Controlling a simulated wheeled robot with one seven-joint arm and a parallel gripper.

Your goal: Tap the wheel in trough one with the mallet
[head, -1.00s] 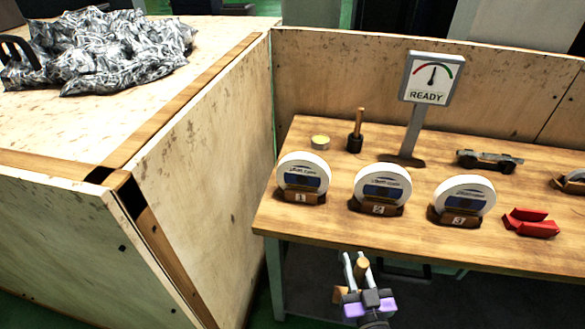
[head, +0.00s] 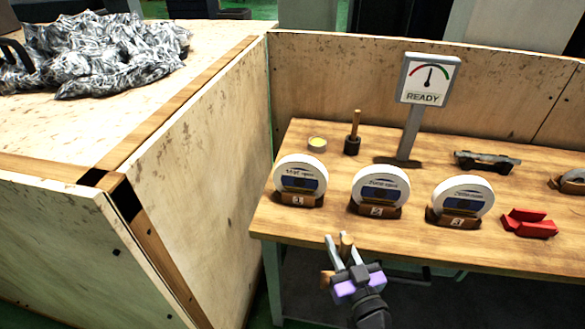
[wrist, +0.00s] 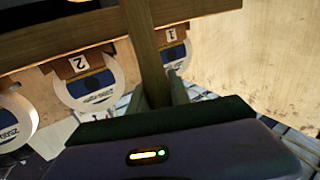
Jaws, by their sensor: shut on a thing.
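Wheel one (head: 301,173), a white disc with a blue label, stands upright in the wooden trough marked 1 (head: 298,200), at the table's left end. It also shows partly behind the handle in the wrist view (wrist: 179,56). My gripper (head: 343,247) is shut on the wooden mallet (wrist: 143,45), whose handle sticks out past the jaws. The mallet's head is hard to make out. In the head view my gripper is in front of the table's front edge, below and right of trough one, apart from the wheel.
Wheel two (head: 381,186) and wheel three (head: 463,198) stand in numbered troughs to the right. Behind are a yellow-topped tin (head: 317,144), a dark wooden-handled tool (head: 352,143) and a READY gauge (head: 428,80). A wooden panel (head: 200,160) stands left.

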